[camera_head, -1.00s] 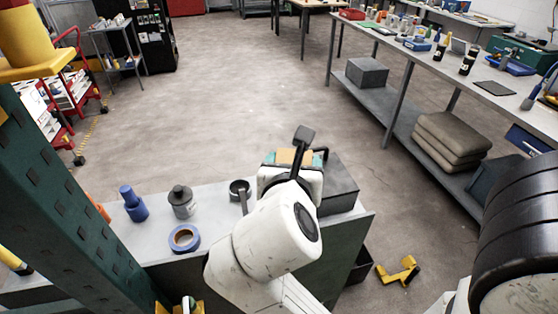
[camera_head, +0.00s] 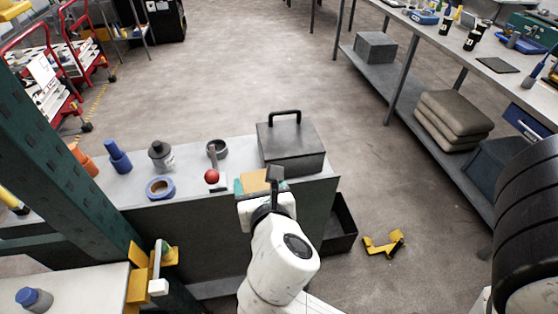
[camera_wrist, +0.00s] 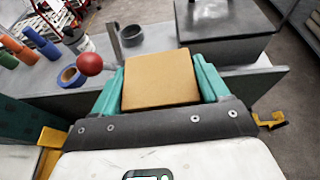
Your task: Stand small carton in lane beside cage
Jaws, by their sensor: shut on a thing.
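My gripper (camera_head: 250,186) shows in the head view at the bench's front edge, its far end facing away from me. Its teal fingers are shut on the small tan carton (camera_head: 256,179), seen partly behind my wrist. In the wrist view the carton (camera_wrist: 161,80) sits squarely between the two teal fingers of my gripper (camera_wrist: 160,84), its flat tan face toward the camera. I cannot make out a cage or a marked lane in either view.
A grey metal box with a handle (camera_head: 291,148) stands right of the gripper. A red knob on a lever (camera_head: 211,176), a dark cup (camera_head: 217,149), blue tape (camera_head: 160,188) and bottles stand left. A green post (camera_head: 70,190) rises at left; a yellow bracket (camera_head: 384,245) lies on the floor.

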